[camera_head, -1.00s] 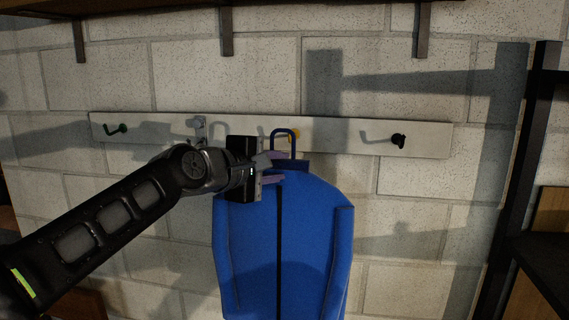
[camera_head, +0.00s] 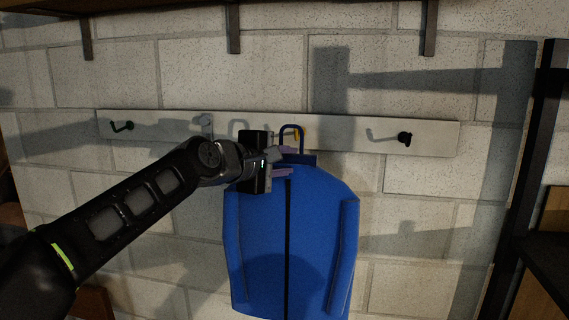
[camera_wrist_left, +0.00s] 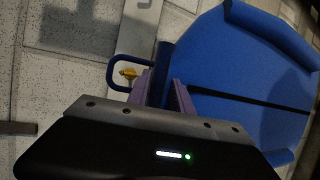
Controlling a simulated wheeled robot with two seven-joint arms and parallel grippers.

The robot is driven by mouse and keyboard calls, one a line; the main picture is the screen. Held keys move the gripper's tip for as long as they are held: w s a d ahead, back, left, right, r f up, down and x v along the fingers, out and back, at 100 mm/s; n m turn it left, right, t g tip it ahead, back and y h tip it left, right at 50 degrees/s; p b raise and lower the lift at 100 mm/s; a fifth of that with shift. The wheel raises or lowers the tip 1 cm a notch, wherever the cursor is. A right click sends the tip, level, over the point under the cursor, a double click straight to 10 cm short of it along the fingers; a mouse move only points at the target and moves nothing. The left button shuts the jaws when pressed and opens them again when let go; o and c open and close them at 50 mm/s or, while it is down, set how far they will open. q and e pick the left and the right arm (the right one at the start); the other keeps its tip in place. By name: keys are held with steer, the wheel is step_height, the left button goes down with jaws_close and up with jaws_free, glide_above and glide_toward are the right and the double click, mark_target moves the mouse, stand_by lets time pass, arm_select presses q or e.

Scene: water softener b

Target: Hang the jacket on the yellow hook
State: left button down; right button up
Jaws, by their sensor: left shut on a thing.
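The blue jacket (camera_head: 318,230) hangs upright in front of the wall, with a dark blue loop (camera_head: 291,127) standing up from its collar. My left gripper (camera_head: 284,162) is shut on the jacket at the collar, from the left. The yellow hook (camera_head: 296,134) sits on the white rail, seen through the loop. In the left wrist view the yellow hook (camera_wrist_left: 128,73) appears within the loop's opening (camera_wrist_left: 108,66), and the purple fingers (camera_wrist_left: 166,92) are at the collar. I cannot tell whether the loop touches the hook. My right gripper is not in view.
The white rail (camera_head: 345,133) also carries a green hook (camera_head: 122,126), a grey hook (camera_head: 206,121) and a black hook (camera_head: 404,138). A shelf with brackets (camera_head: 233,30) runs above. A dark rack (camera_head: 530,170) stands at the right.

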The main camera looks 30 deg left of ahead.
arm_select(q)
steer(key=w+f, duration=0.1)
steer(key=w, duration=0.1)
steer(key=w+a+f+b, duration=0.1)
steer(key=w, duration=0.2)
steer(key=w+a+f+b, duration=0.1)
steer(key=w, duration=0.1)
steer(key=shift+w, duration=0.15)
stand_by(0.7)
stand_by(0.7)
